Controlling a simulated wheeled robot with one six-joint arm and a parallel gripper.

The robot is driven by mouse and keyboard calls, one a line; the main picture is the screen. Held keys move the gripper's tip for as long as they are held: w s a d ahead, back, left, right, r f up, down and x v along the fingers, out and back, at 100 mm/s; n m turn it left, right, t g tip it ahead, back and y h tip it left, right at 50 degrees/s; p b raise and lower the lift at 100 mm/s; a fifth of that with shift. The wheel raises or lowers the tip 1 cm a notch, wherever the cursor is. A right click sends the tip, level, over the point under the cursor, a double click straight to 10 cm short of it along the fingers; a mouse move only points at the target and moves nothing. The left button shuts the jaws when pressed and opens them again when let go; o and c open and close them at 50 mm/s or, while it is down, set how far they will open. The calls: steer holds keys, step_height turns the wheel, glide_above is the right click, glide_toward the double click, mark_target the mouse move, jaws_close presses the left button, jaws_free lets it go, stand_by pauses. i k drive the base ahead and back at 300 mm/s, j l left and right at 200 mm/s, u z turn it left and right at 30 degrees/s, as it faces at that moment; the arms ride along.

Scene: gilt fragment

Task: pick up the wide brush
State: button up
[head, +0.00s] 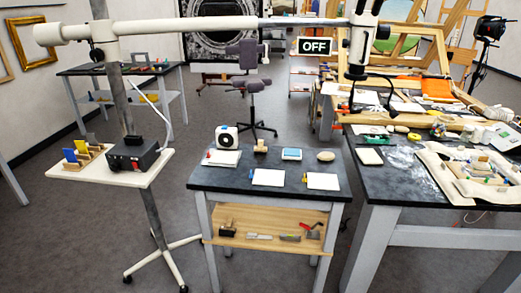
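I cannot make out a wide brush for certain. Several small tools lie on the wooden lower shelf (265,220) of the small table in the middle: a dark piece (227,229), a flat grey piece (259,236) and a red-handled tool (311,229). They are too small to tell whether one is the brush.
The small dark table top (220,183) carries a white boxy device (226,137), a blue-faced device (291,154), a pale stone (325,156) and white cards. A wheeled stand with a tray (70,174) is left. A cluttered workbench (410,190) is right.

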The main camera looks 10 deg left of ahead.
mark_target(259, 149)
steer(key=i+j+u, duration=0.15)
steer(key=i+j, duration=0.2)
steer(key=i+j+u, duration=0.1)
steer(key=i+j, duration=0.15)
steer(key=i, duration=0.3)
steer(key=i+j+u, duration=0.15)
steer(key=i, duration=0.35)
steer(key=i+j+u, duration=0.15)
steer(key=i+j, duration=0.15)
steer(key=i, duration=0.2)
